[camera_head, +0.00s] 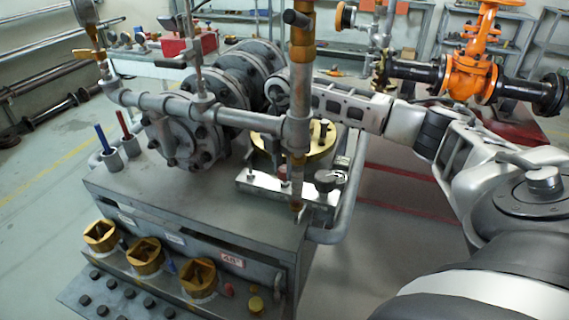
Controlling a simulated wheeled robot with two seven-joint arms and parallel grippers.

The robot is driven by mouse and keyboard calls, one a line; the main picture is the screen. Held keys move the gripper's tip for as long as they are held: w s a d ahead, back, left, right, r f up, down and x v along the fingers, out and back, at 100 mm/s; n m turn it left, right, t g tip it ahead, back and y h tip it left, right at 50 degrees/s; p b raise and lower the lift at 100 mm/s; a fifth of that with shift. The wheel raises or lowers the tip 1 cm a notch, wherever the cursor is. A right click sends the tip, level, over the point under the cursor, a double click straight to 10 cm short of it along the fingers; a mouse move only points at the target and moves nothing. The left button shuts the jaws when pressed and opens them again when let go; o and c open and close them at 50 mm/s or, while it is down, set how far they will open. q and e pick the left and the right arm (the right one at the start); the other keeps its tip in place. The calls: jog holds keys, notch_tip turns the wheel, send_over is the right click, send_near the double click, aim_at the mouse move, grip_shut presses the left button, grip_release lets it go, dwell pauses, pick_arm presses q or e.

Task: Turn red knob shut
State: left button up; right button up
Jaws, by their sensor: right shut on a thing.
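My right gripper (280,88) reaches in from the right, behind the upright pipe (300,95) and above the brass flange (322,142). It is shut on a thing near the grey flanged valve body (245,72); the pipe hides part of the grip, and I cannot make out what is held. My left gripper is not in view.
Grey pipes cross over the grey bench (200,205). Blue- and red-handled tools (103,137) stand in holders at its left. Brass square sockets (145,257) line the front. An orange valve (470,72) stands at the back right. Open floor (35,200) lies left.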

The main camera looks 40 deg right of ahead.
aim_at(285, 168)
jog(key=shift+d+r, duration=0.1)
jog(key=o, duration=1)
jog(key=shift+c, duration=0.2)
notch_tip(285, 168, up, 16)
